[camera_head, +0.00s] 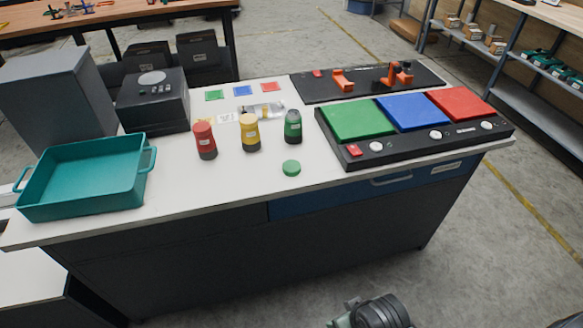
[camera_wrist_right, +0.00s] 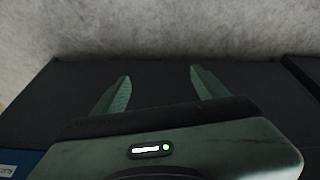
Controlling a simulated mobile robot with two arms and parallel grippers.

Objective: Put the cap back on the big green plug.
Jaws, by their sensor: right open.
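The big green plug (camera_head: 293,130) stands upright on the white tabletop, at the right end of a row with a red plug (camera_head: 204,140) and a yellow plug (camera_head: 249,132). Its top looks dark and bare. A round green cap (camera_head: 291,167) lies flat on the tabletop in front of it, apart from it. My right gripper (camera_wrist_right: 160,85) is open and empty in the right wrist view, with the dark bench front beyond its fingers. The plug and cap are not in that view. My left gripper is not in view.
A teal tray (camera_head: 85,203) stands at the left, near a dark box (camera_head: 152,100). A black panel with green, blue and red pads (camera_head: 410,115) lies to the right of the plug. The tabletop around the cap is clear.

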